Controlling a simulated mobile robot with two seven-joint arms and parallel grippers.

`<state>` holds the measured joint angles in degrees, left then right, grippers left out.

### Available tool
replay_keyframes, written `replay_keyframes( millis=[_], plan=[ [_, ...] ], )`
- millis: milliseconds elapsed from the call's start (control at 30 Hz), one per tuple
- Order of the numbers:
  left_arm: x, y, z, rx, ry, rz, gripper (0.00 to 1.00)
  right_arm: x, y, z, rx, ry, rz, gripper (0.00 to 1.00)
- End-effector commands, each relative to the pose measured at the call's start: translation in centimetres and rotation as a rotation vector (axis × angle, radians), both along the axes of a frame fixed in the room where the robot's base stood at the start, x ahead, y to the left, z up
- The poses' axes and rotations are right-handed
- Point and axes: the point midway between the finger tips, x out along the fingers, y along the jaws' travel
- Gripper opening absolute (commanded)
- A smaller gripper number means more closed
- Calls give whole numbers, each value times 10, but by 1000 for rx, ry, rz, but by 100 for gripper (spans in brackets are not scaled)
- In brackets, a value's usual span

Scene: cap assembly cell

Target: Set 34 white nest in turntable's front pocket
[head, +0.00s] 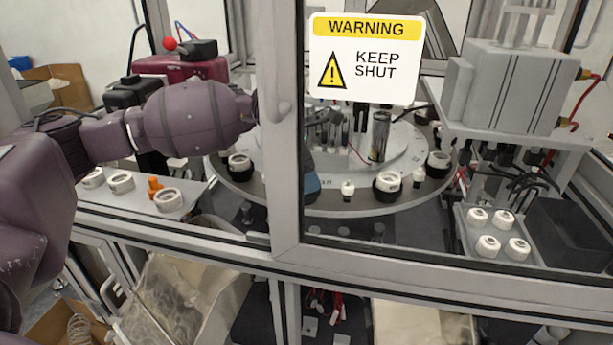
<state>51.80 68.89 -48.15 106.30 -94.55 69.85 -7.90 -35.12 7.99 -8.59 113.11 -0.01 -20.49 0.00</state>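The turntable (250,188) is a round grey disc inside the glazed cell. White-and-black round nests (388,184) sit around its rim, at the left, right and front right. Loose white rings (168,199) lie on the shelf at the left; no number is readable on any of them. My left arm reaches in from the left, and its wrist ends at the door post. The post hides most of my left gripper. A dark blue piece (312,183) shows just right of the post above the turntable's front; I cannot tell whether it is gripper. My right gripper is out of view.
The grey door post (284,130) and a door panel with a warning sign (365,58) stand before the turntable. A tray (468,246) with several white round parts is at the right. An orange piece (154,187) stands on the left shelf (200,187).

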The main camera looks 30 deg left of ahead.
Motion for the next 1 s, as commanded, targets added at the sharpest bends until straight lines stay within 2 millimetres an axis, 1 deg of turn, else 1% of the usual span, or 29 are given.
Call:
replay_keyframes(
  millis=[33, 133, 167, 700, 967, 1000],
  plan=[
    [-6, 0, -15, 6, 30, -2, 59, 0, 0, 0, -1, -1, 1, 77],
    [-6, -1, -15, 6, 30, -3, 75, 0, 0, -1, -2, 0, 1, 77],
    [-6, -1, -15, 6, 31, -3, 77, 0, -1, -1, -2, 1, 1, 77],
    [-7, -3, -14, 3, 34, -10, 77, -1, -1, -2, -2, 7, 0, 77],
    [-7, -2, 2, 4, 34, -8, 77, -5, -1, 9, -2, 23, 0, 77],
    [-8, 2, 9, 5, 26, -6, 77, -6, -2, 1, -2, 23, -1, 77]
  ],
)
